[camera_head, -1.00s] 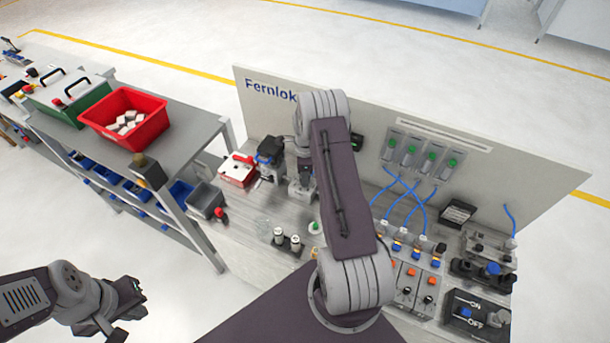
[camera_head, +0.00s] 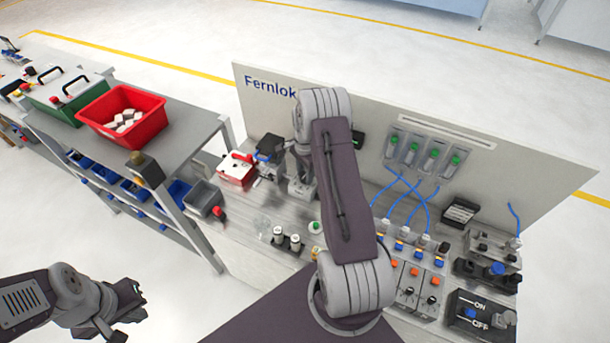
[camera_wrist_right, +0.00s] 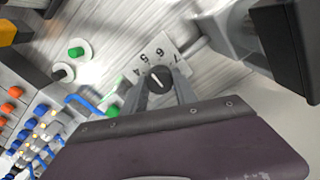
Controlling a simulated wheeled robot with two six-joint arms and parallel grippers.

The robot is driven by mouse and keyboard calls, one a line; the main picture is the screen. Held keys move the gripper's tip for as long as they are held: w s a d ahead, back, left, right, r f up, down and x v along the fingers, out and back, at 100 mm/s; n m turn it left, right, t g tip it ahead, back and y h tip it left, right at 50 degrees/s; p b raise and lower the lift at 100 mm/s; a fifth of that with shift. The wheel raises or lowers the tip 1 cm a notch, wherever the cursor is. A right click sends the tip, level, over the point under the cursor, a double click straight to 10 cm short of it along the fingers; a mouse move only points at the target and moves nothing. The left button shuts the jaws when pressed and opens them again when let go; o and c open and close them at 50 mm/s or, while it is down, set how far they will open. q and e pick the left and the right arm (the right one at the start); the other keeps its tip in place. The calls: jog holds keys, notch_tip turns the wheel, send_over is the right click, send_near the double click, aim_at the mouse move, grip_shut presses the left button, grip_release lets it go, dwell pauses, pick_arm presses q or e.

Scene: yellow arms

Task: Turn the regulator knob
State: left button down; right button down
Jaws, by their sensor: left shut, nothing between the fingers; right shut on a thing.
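The regulator knob (camera_wrist_right: 157,80) is round and black with a white pointer line, seen in the right wrist view. A pale scale plate (camera_wrist_right: 163,50) with the numbers 4 to 7 lies beside it; the pointer seems to lie roughly toward 5. My right gripper (camera_wrist_right: 160,88) is shut on the knob, one grey finger on each side. In the head view my right arm covers the knob and most of this gripper. My left gripper (camera_head: 136,298) is shut and empty at the lower left, over the floor and away from the bench.
A red bin (camera_head: 124,117) stands on the side bench at left. A white backboard (camera_head: 450,130) closes the rear. Two small cylinders (camera_head: 287,238) stand left of my right arm.

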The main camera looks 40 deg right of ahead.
jog(key=n+b, duration=0.1)
jog(key=n, duration=0.5)
jog(key=shift+n, duration=0.3)
jog(key=n, duration=0.5)
jog(key=shift+w+n, duration=0.1)
jog(key=shift+n, duration=0.3)
jog(key=c, duration=1)
grip_release()
jog(key=shift+b, duration=0.3)
jog(key=shift+o, duration=0.2)
notch_tip(320, 180, up, 9)
jog(key=shift+r+b, duration=0.1)
jog(key=shift+b, duration=0.75)
